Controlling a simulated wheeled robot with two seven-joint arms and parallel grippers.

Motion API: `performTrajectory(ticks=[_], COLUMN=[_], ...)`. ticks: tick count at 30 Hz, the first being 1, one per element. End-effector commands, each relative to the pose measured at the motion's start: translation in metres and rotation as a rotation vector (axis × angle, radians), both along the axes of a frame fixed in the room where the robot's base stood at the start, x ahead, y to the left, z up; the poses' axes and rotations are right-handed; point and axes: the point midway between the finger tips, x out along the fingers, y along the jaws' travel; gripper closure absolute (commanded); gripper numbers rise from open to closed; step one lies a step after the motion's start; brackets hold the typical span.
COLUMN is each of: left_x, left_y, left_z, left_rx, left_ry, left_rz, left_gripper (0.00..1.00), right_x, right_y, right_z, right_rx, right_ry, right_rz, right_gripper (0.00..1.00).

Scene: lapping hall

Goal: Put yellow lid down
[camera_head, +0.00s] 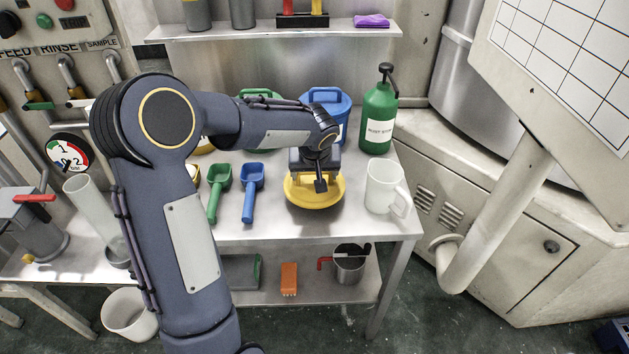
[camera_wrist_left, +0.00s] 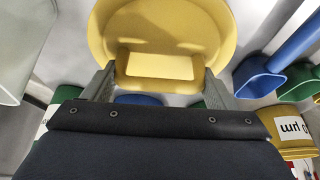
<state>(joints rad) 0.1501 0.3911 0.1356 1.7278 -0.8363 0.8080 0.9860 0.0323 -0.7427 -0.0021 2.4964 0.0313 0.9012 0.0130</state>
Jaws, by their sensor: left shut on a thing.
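The yellow lid (camera_head: 329,197) is a round disc with a raised block handle. In the head view it shows over the right front part of the metal table (camera_head: 285,222), partly hidden by my gripper. My left gripper (camera_head: 319,183) is over it, shut on the lid's handle. In the left wrist view the lid (camera_wrist_left: 160,30) fills the top middle, with its handle between the two fingers of my left gripper (camera_wrist_left: 155,75). I cannot tell whether the lid touches the table. My right gripper is not in view.
A white jug (camera_head: 381,187) stands close right of the lid. Blue (camera_head: 252,180) and green (camera_head: 219,182) scoops lie left. A green pump bottle (camera_head: 378,118) and a blue-lidded container (camera_head: 328,98) stand behind. The table's front edge is near.

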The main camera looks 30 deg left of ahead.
Motion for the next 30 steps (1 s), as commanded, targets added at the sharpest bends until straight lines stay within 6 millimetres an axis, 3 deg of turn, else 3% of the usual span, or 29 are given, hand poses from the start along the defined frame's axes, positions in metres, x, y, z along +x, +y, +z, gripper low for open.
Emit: performTrajectory(ticks=[6,18,19,23,30], left_x=[0.001,0.001,0.001,0.001,0.001], left_y=[0.000,0.000,0.000,0.000,0.000], left_z=[-0.031,-0.036,-0.035,-0.034,-0.033], left_rx=[0.000,0.000,0.000,0.000,0.000], left_ry=[0.003,0.000,0.000,0.001,0.001], left_rz=[-0.001,0.000,0.000,-0.001,-0.001], left_gripper=[0.43,0.43,0.18,0.01,0.00], right_x=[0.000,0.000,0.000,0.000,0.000], right_y=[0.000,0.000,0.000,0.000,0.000], right_z=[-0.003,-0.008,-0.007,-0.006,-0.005], right_rx=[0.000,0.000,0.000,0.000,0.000], right_ry=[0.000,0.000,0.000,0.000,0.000], right_rz=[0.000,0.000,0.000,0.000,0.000], right_gripper=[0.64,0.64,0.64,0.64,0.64])
